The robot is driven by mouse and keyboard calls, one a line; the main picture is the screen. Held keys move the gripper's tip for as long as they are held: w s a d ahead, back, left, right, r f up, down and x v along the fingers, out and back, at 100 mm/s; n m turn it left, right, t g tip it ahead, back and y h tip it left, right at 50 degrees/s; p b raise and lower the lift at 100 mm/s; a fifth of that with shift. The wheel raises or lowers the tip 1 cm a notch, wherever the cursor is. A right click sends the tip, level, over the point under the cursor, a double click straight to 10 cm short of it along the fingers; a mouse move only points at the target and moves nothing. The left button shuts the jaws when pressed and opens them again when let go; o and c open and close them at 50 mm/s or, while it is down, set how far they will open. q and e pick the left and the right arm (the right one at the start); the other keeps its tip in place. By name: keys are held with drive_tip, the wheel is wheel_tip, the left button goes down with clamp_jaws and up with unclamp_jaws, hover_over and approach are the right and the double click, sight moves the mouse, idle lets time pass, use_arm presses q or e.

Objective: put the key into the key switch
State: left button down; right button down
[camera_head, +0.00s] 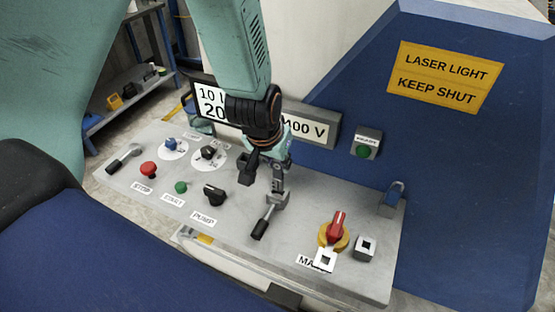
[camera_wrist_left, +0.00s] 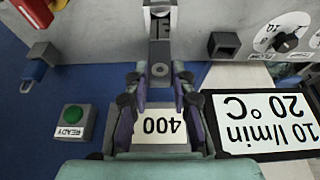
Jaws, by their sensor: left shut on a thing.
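My left gripper (camera_head: 264,182) reaches down over the grey control panel (camera_head: 130,190) from above. In the left wrist view, its fingers (camera_wrist_left: 158,80) close from both sides on a small grey piece with a round hole, which looks like the bow of the key (camera_wrist_left: 160,66). The lower end of the key is hidden. A pale bracket-like part (camera_wrist_left: 160,12) lies just beyond it; I cannot tell whether they touch. I cannot clearly identify the key switch; a dark, open-topped square block (camera_wrist_left: 223,45) stands beside the gripper. My right gripper is out of view.
A lever with a black handle (camera_head: 261,229) lies close in front of the left gripper. The panel also carries a red stop button (camera_head: 148,169), a pump knob (camera_head: 214,193) and a red main switch (camera_head: 336,226). A blue padlock (camera_head: 392,196) stands at its right.

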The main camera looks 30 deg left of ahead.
sight(277, 173)
use_arm(q)
drive_tip(key=shift+a, duration=0.1)
drive_tip(key=shift+w+d, duration=0.15)
drive_tip(key=shift+d, duration=0.05)
drive_tip(key=shift+a, duration=0.15)
idle(0.3)
drive_tip(key=shift+p, duration=0.45)
drive_tip(key=shift+f, duration=0.25)
idle(0.3)
drive_tip(key=shift+f+b, duration=0.35)
drive_tip(key=shift+b, duration=0.15)
drive_tip(key=shift+f+b, duration=1.15)
drive_tip(key=shift+f, duration=0.55)
drive_tip(key=c, duration=1.1)
unclamp_jaws()
